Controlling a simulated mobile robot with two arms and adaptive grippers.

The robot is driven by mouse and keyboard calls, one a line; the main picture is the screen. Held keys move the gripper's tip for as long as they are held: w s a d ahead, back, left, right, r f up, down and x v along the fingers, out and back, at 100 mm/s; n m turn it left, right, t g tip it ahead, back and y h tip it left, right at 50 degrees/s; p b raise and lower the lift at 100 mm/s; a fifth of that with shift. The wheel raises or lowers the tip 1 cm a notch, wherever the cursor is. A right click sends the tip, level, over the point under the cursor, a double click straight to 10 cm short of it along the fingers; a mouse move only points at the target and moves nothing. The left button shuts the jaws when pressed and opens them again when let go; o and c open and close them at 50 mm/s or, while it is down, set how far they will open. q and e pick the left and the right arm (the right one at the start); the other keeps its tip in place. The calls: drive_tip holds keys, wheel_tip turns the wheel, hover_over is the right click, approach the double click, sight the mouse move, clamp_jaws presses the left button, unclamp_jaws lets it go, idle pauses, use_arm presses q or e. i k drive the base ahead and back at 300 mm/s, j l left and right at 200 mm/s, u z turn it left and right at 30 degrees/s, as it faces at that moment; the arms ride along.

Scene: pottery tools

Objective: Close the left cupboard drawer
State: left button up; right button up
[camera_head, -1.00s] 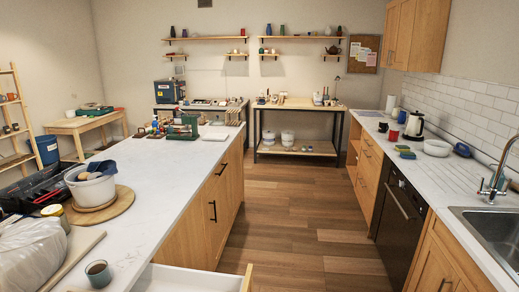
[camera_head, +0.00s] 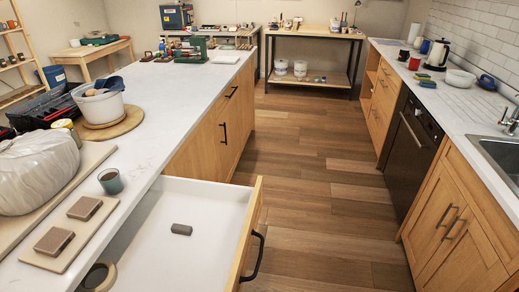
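The open drawer (camera_head: 160,235) juts out from the left counter at the bottom of the head view. It has a white inside, a wooden front (camera_head: 247,232) and a black handle (camera_head: 257,255). A small dark grey block (camera_head: 181,229) lies in it. The drawer's near end is cut off by the frame's lower edge. Neither of my grippers is in view.
The left counter (camera_head: 180,120) holds a cup (camera_head: 110,181), a white bag (camera_head: 38,170), a board with two brown blocks (camera_head: 54,240) and a white bucket (camera_head: 97,103). The right counter has a sink (camera_head: 500,155). The wooden floor (camera_head: 310,180) between is clear.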

sight(146, 255)
drive_tip(key=l+u, duration=0.1)
drive_tip(key=u, duration=0.35)
drive_tip(key=i+l+u, duration=0.1)
drive_tip(key=u, duration=0.35)
